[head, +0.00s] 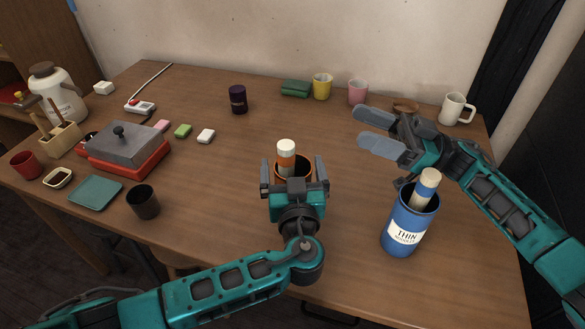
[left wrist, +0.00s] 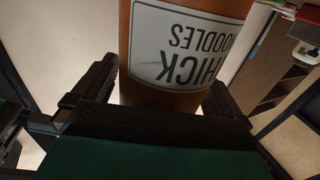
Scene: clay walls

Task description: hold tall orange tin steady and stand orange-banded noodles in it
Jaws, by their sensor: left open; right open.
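The tall orange tin (head: 305,167) stands on the table, mostly hidden behind my left gripper in the head view. In the left wrist view its label (left wrist: 185,45) reads upside down as thick noodles. The orange-banded noodles (head: 286,158) stand nearly upright in the tin, their pale top and orange band above the rim. My left gripper (head: 293,174) is open with a finger on each side of the tin; whether they touch it I cannot tell. My right gripper (head: 366,130) is open and empty, to the right of the tin and apart from it.
A blue tin (head: 405,237) holding blue-banded noodles (head: 426,184) stands close below my right arm. A dark cup (head: 143,203), teal mat (head: 95,194) and red-based box (head: 130,160) are left. Several cups line the back.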

